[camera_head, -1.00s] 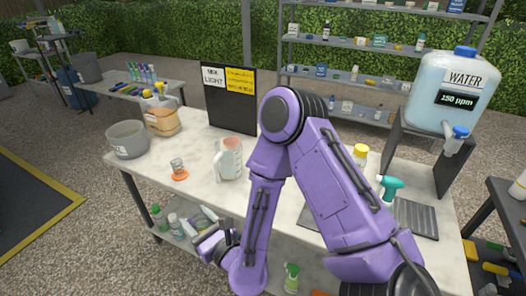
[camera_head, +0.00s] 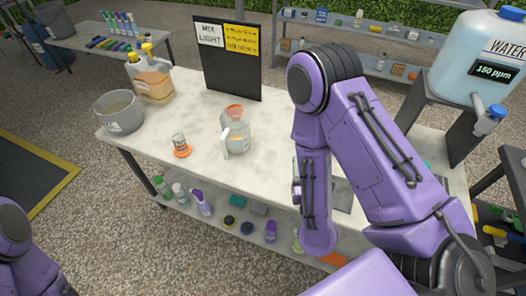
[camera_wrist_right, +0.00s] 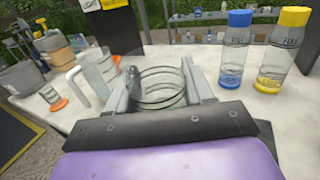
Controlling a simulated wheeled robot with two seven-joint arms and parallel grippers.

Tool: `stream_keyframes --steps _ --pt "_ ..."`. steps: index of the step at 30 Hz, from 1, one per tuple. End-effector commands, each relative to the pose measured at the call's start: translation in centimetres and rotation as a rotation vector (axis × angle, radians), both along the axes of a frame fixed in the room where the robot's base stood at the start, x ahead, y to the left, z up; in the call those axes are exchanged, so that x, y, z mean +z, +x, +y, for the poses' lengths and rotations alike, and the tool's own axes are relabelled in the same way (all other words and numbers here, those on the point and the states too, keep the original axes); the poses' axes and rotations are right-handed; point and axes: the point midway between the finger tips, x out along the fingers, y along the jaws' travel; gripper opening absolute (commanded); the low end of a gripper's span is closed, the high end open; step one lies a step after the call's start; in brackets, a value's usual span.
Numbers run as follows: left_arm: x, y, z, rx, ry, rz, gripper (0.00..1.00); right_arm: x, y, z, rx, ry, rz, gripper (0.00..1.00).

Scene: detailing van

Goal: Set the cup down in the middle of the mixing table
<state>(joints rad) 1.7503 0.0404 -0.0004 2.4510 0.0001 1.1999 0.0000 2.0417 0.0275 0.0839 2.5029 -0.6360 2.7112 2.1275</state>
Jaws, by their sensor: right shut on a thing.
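A clear, round cup (camera_wrist_right: 160,88) is between the two fingers of my right gripper (camera_wrist_right: 162,92) in the right wrist view. The gripper is shut on it. The cup appears upright, with the pale mixing table (camera_wrist_right: 130,112) around it; I cannot tell whether its base touches the top. In the head view the mixing table (camera_head: 205,105) is partly covered by my right arm. The cup and right gripper are hidden behind that arm there. My left gripper is out of view; only part of the left arm shows at bottom left.
A clear jug (camera_head: 236,138) with an orange top and a small glass (camera_head: 179,141) on an orange disc stand left of my arm. A grey bucket (camera_head: 118,112) and amber container (camera_head: 152,85) are farther left. Blue-capped (camera_wrist_right: 235,55) and yellow-capped (camera_wrist_right: 282,55) bottles stand right of the cup.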

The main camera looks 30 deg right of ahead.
Motion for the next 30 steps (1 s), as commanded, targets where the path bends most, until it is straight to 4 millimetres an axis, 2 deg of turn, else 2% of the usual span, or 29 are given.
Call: stream_keyframes --steps 2,6,15,18,21,30 --pt "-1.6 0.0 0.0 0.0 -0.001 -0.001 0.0 -0.9 0.4 -0.6 -0.021 0.003 -0.006 0.13" --pt "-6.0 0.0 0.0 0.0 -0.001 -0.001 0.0 -2.8 3.1 -0.8 -0.024 0.007 -0.011 0.13" --pt "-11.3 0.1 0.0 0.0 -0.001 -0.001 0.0 -3.8 6.7 -0.9 -0.017 0.006 -0.006 0.13" --pt "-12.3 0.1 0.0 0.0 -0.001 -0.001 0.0 -4.5 8.6 -1.0 -0.017 0.005 -0.006 0.13" --pt "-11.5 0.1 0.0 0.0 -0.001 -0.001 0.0 -5.4 9.9 -1.1 -0.015 -0.001 0.003 0.13" --pt "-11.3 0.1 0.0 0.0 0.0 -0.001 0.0 -9.3 13.1 -1.3 -0.015 0.001 0.0 0.13"
